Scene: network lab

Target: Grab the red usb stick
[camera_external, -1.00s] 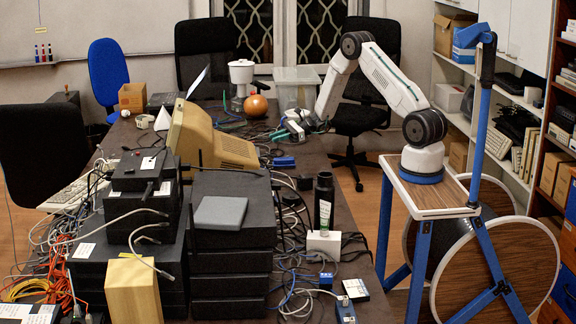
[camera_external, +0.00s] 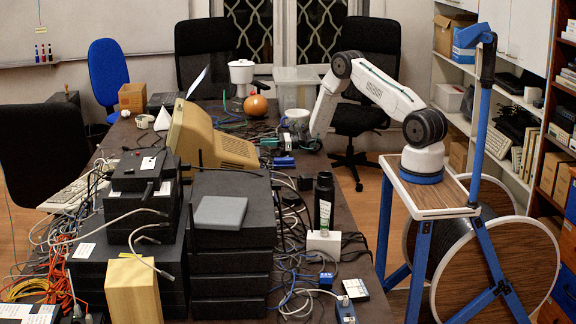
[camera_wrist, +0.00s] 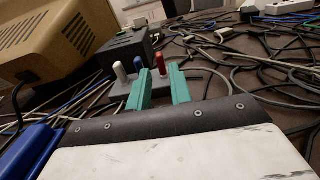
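The red usb stick (camera_wrist: 160,64) stands upright in a small grey holder (camera_wrist: 118,90) in the wrist view, in a row with a blue stick (camera_wrist: 138,63) and a white stick (camera_wrist: 120,71). My gripper (camera_wrist: 161,80) has two teal fingers, open with a gap between them. The red stick shows in this gap, at or just beyond the fingertips; I cannot tell whether they touch it. In the external view my gripper (camera_external: 268,146) is low over the table, pointing left; the red stick cannot be made out there.
A beige monitor (camera_wrist: 60,40) stands close on the left, with a black box (camera_wrist: 124,46) behind the holder. Many cables cover the table (camera_wrist: 240,45). A blue object (camera_external: 284,162) lies just below my gripper.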

